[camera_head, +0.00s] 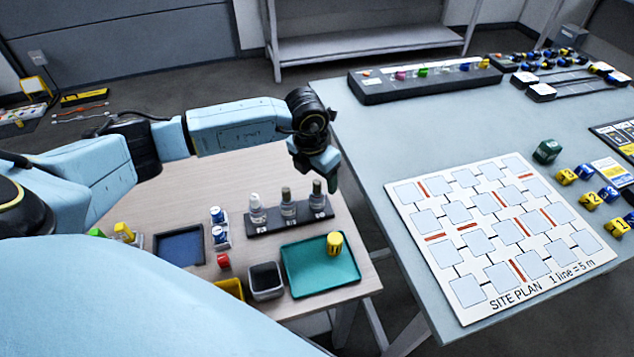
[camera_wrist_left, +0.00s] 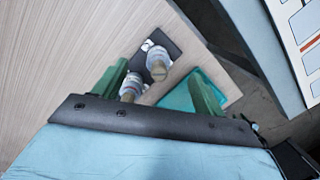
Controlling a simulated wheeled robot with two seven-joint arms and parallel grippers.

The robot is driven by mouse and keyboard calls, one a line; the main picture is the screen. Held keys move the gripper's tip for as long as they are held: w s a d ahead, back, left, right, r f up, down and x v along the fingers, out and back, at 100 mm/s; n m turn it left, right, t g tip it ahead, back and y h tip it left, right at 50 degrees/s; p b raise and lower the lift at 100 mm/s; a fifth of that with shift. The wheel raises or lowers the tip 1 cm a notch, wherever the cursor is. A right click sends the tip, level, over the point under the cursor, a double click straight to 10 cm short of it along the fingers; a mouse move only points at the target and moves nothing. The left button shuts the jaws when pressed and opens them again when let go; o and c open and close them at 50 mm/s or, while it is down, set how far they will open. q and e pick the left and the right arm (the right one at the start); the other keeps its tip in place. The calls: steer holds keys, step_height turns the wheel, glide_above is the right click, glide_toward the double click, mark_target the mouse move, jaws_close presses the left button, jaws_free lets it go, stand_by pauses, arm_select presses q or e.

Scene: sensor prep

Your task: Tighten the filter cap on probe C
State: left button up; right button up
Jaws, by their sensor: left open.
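A dark rack (camera_head: 270,224) on the wooden table holds three upright probes: a white-capped one on the left (camera_head: 257,209), a grey-capped one in the middle (camera_head: 287,203) and a grey-capped one on the right (camera_head: 317,200). Their letters are too small to read, so I cannot tell which is C. My left gripper (camera_head: 328,178) is open above the right-hand probe, pointing down. In the left wrist view, two probes (camera_wrist_left: 157,64) (camera_wrist_left: 131,87) show in the area between the spread green fingers (camera_wrist_left: 158,88), which appear empty. My right gripper is not in view.
A teal tray (camera_head: 296,290) with a yellow piece (camera_head: 334,243) lies in front of the rack. A grey bin (camera_head: 265,281), a blue tray (camera_head: 178,249) and small blocks stand nearby. A blue-grey table (camera_head: 360,120) with a site plan board (camera_head: 460,318) is on the right.

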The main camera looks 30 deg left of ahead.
arm_select(q)
steer(key=shift+r+p, duration=1.05)
steer(key=shift+r, duration=0.65)
steer(key=shift+r+p, duration=0.6)
steer(key=shift+r, duration=0.25)
